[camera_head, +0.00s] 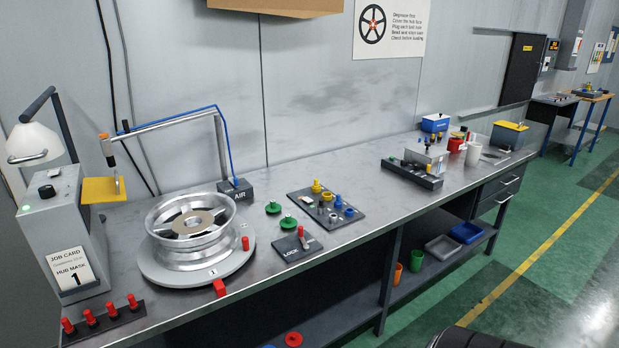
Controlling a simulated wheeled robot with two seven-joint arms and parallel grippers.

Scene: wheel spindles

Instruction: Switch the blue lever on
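I cannot make out a clear blue lever. A lever with a red handle (301,231) stands on a dark block marked LOCK (290,252), at the front of the bench. A dark block marked AIR (240,194) stands behind it, at the foot of a grey post, with a blue hose (228,150) running down to it. Any small lever there is too small to tell. Neither of my grippers shows in the head view.
A silver wheel (190,226) sits on a round turntable (165,277) to the left. Green knobs (288,222) and a dark tray (310,213) of coloured plugs lie near the LOCK block. Red pegs (91,317) stand front left.

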